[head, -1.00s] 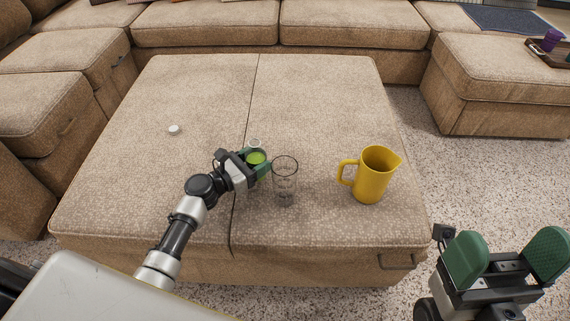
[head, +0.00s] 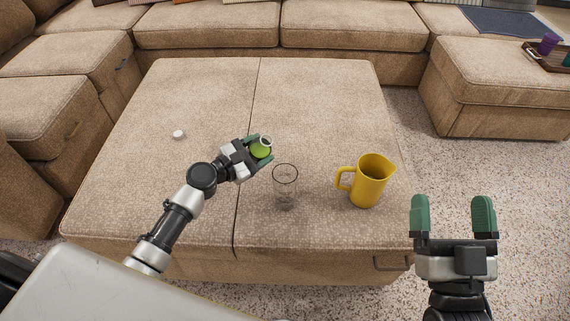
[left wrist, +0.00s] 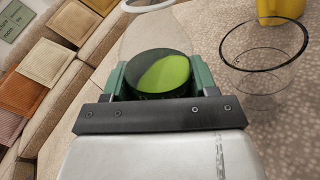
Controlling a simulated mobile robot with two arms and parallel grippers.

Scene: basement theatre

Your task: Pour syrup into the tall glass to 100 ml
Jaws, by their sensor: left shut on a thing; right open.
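The tall glass (head: 285,187) stands upright on the ottoman, clear and seemingly empty; it also shows at the upper right of the left wrist view (left wrist: 262,60). My left gripper (head: 262,152) is shut on a bottle with bright green content (head: 260,149), just behind and left of the glass in the head view. In the left wrist view the bottle's green end (left wrist: 160,74) sits between the fingers. The bottle looks tilted, and its pale ring-like mouth is beyond the green. No stream is visible. My right gripper (head: 454,215) is open and empty, right of the ottoman.
A yellow jug (head: 370,182) stands right of the glass; part of it shows in the left wrist view (left wrist: 280,10). A small white cap (head: 179,135) lies on the ottoman (head: 150,195) at left. A tray (head: 545,56) with cups sits on the right sofa seat. The ottoman's back half is clear.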

